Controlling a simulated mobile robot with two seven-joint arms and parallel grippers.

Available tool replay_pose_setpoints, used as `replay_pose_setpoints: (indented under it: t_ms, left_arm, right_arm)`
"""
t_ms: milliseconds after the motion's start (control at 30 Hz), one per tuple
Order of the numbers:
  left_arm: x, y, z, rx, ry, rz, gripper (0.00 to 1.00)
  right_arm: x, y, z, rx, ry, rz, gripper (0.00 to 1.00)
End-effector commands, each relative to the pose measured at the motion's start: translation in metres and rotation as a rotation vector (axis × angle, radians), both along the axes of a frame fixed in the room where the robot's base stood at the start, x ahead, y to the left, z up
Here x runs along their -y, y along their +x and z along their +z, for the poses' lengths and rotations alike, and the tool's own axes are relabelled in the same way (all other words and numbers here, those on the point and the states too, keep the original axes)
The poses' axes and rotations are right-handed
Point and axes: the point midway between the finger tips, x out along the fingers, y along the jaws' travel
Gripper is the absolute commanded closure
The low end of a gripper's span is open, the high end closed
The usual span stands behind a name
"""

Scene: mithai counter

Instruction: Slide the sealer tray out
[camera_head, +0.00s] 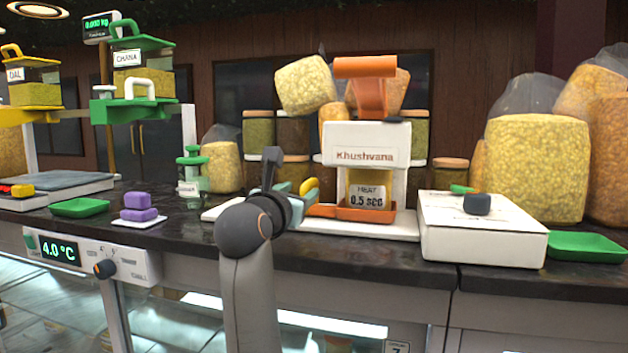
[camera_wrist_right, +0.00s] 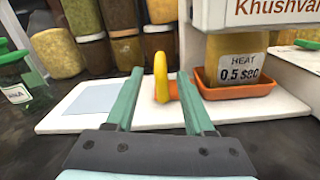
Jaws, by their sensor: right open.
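The sealer (camera_head: 366,145) is a white machine marked Khushvana with an orange lever on top. Its orange tray (camera_head: 366,213) sits at the foot of the sealer on a white base, also seen in the wrist view (camera_wrist_right: 240,90). A yellow upright handle (camera_wrist_right: 161,76) stands at the tray's left end, joined by a short orange piece. My right gripper (camera_wrist_right: 160,100) is open, with its teal fingers on either side of the handle. I see gaps between fingers and handle. In the head view my right gripper (camera_head: 303,192) is partly hidden by my own wrist. My left gripper is out of view.
A white box with a dark knob (camera_head: 482,225) stands right of the sealer. A green-topped jar (camera_head: 190,172) and purple blocks (camera_head: 139,206) are to the left. Jars and bags of yellow snacks crowd the back. The dark counter's front strip is mostly clear.

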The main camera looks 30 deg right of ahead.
Motion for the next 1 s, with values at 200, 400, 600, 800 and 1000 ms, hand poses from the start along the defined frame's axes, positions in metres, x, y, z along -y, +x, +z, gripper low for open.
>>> replay_pose_setpoints:
  t_ms: [200, 400, 600, 800, 1000]
  left_arm:
    - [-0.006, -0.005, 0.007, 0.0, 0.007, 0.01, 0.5]
    - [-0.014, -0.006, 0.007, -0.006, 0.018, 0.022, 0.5]
    - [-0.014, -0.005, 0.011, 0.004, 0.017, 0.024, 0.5]
    - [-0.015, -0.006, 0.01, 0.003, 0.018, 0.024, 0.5]
    - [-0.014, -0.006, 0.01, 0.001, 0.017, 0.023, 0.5]
  right_arm:
    - [0.038, 0.03, 0.003, -0.003, -0.002, -0.006, 0.47]
    - [0.063, 0.053, 0.002, -0.002, -0.004, -0.003, 0.47]
    - [0.074, 0.064, 0.001, 0.0, -0.001, -0.001, 0.47]
    - [0.076, 0.065, 0.001, 0.001, -0.001, -0.001, 0.47]
    - [0.076, 0.065, 0.0, 0.001, -0.001, -0.001, 0.56]
